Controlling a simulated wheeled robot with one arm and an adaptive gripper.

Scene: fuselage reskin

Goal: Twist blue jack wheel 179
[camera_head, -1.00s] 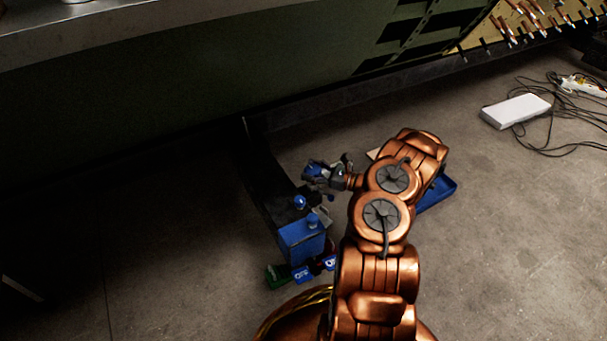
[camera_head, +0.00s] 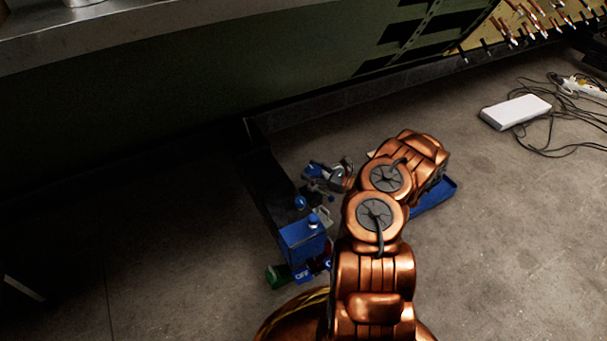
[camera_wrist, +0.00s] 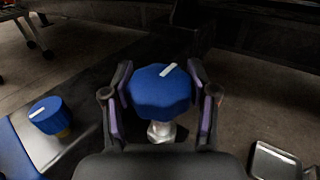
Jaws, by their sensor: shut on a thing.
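A blue faceted jack wheel (camera_wrist: 160,92) with a white mark on its top sits on a metal stem in the middle of the wrist view. The mark points up and to the right. My gripper (camera_wrist: 160,76) is shut on the wheel, with one finger on each side of it. In the head view my gripper (camera_head: 328,177) is at the far end of the arm, by the dark beam, and the blue wheel (camera_head: 311,169) shows in part beside it. A second blue knob (camera_wrist: 47,115) with a white mark stands to the left in the wrist view, apart from my fingers.
A blue box (camera_head: 302,242) with blue knobs stands close to my arm, with small green and blue items at its foot. A blue tray (camera_head: 434,198) lies right of the arm. A white box (camera_head: 515,111) and cables lie on open floor farther right.

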